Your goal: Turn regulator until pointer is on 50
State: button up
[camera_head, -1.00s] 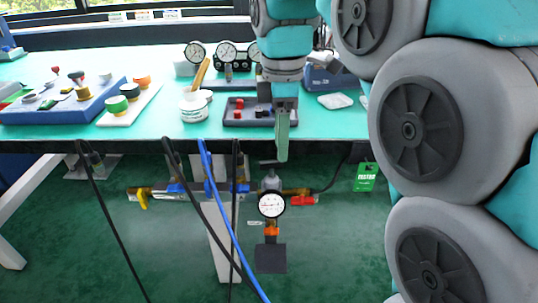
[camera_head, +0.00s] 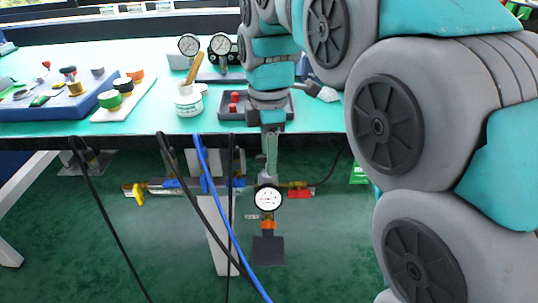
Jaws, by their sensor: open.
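The regulator (camera_head: 267,180) is a small grey fitting on the pipe run below the table edge. Its white round gauge (camera_head: 268,198) with a dark rim faces me; the pointer and numbers are too small to read. My gripper (camera_head: 270,174) points straight down over the regulator, its pale green finger seen edge-on, so the gap between the jaws is hidden. The jaws are open. The fingertips are at or just above the regulator's top; I cannot tell whether they touch it. An orange fitting (camera_head: 267,222) and a dark plate (camera_head: 268,250) are below the gauge.
A yellow-handled valve (camera_head: 138,196) is at the left of the pipe and a red-handled valve (camera_head: 299,194) at the right. Black cables and a blue hose (camera_head: 213,182) hang in front. The table (camera_head: 130,133) carries gauges, a jar and trays. My arm covers the right side.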

jog(key=shift+f, duration=0.15)
grip_shut()
dwell(0.4)
